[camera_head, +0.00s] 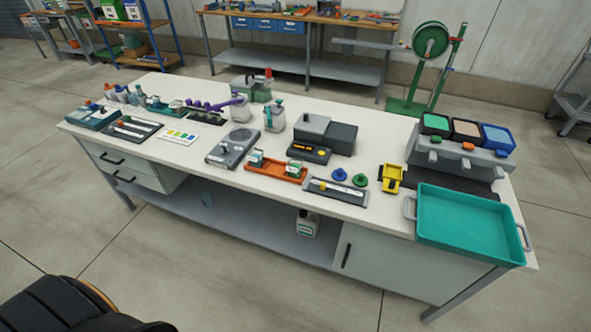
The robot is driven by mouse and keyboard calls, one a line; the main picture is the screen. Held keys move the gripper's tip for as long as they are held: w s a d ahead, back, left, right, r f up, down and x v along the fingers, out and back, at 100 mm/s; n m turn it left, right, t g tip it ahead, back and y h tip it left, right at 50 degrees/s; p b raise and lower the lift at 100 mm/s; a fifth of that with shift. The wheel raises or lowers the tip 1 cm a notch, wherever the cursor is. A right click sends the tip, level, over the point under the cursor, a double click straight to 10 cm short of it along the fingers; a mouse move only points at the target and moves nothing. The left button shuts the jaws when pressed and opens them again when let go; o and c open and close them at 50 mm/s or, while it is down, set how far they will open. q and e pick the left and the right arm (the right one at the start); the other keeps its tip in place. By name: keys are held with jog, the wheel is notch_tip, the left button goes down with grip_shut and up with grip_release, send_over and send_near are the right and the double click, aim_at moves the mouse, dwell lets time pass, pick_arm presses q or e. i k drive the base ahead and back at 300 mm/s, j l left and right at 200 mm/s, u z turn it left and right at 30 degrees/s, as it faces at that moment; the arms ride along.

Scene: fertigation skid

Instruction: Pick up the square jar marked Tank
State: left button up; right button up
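No label reading Tank is legible at this size, so I cannot tell which jar is the marked one. An orange rack (274,172) near the middle of the bench's front edge holds two small clear jars with green and white parts, a left jar (256,158) and a right jar (293,168). A white jug (307,223) stands on the lower shelf. Neither of my grippers is in view.
The white bench (210,168) also carries a grey plate device (232,148), a dark box unit (340,138), a yellow clamp-like item (391,178) and a teal tray (468,222) overhanging the front right. Colored bins (464,131) stand at the back right. Floor in front is open.

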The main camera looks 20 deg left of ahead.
aim_at(295, 169)
jog(key=i+j, duration=0.1)
jog(key=j, duration=0.25)
jog(key=i+j, duration=0.15)
jog(key=j, duration=0.2)
jog(key=i+j, duration=0.1)
jog(key=j, duration=0.25)
jog(key=i+j, duration=0.15)
jog(key=j, duration=0.2)
jog(key=i+j, duration=0.1)
jog(key=j, duration=0.25)
jog(key=i+j, duration=0.15)
jog(key=j, duration=0.25)
jog(key=l+z, duration=0.05)
